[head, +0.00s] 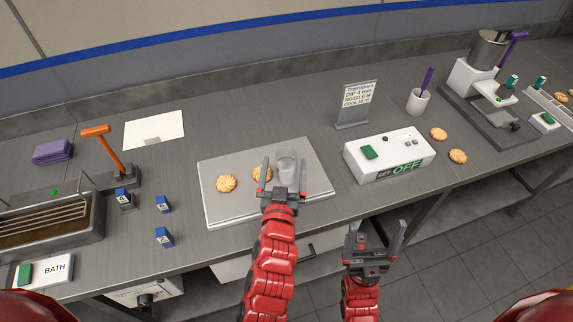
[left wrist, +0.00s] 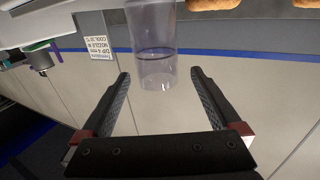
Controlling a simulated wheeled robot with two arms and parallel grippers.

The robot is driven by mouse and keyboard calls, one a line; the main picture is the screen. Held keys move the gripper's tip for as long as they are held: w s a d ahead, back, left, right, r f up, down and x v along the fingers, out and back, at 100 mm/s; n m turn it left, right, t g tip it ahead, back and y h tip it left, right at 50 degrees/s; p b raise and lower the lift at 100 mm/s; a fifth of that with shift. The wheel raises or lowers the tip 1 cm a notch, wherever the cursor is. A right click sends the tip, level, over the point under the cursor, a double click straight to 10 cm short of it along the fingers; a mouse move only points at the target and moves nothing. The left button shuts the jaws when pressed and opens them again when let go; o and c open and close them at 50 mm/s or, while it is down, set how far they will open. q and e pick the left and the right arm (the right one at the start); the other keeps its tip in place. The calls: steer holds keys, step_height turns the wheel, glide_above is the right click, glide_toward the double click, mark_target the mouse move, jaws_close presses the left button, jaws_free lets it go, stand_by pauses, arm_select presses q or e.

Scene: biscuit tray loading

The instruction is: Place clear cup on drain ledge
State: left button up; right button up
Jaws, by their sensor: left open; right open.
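A clear cup (head: 287,153) is over the pale grey board (head: 222,215) on the counter; I cannot tell whether it touches the board. My left gripper (head: 285,172) is open, its fingers on either side of the cup in the head view. In the left wrist view the cup (left wrist: 155,50) shows at and beyond the fingertips (left wrist: 160,75), with no clear contact. My right gripper (head: 376,232) is open and empty in front of the counter's front edge. No part is clearly marked as the drain ledge; a wire rack (head: 50,213) lies over the bath at far left.
Two biscuits (head: 227,183) are on the board, one beside the left gripper. Several blue blocks (head: 163,204) and an orange-handled device (head: 103,138) stand left. A white control box (head: 385,152) reading OFF and a sign stand (head: 355,105) are right. Counter shows between blocks and board.

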mark_target(287, 149)
arm_select(q)
steer(key=shift+w, duration=0.6)
steer(key=w+p, duration=0.2)
steer(key=w+r, duration=0.1)
steer(key=w, duration=0.1)
steer(key=shift+d+p, duration=0.4)
steer(key=shift+w+f, duration=0.15)
steer(key=shift+w, duration=0.4)
steer(key=c, duration=1.4)
steer(key=shift+c, duration=0.2)
